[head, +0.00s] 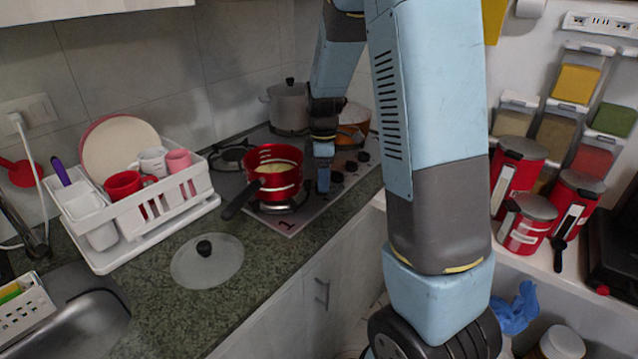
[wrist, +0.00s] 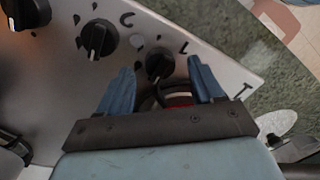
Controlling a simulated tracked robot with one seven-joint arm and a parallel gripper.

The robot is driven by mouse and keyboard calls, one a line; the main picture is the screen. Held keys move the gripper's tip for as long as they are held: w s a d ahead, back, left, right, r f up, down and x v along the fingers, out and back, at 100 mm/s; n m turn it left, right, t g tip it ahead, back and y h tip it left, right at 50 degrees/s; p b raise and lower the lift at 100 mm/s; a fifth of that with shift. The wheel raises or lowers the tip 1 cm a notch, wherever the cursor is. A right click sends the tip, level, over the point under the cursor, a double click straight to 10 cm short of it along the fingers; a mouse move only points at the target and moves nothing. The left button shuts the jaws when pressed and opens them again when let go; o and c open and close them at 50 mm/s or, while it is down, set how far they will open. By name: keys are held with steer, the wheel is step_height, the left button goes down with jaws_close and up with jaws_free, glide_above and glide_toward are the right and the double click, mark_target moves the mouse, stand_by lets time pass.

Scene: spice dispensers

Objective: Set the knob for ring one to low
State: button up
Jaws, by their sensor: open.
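In the wrist view a black knob (wrist: 158,65) sits on the light hob panel between the two blue fingers of my gripper (wrist: 161,68). The fingers are apart, one on each side of the knob, with visible gaps. Its setting is hard to read. Which knob is ring one's is not clear. In the head view my gripper (head: 323,181) points down at the front of the hob (head: 283,221), beside the knob row, and hides part of it. A "1" is printed near the front ring.
A red saucepan (head: 273,174) stands on the front ring, close left of my gripper. A grey pot (head: 288,106) and an orange pan (head: 353,124) stand behind. A glass lid (head: 207,261) and a white dish rack (head: 150,215) are on the counter.

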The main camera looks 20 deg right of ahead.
steer(key=shift+f, duration=1.05)
steer(key=shift+c, duration=0.3)
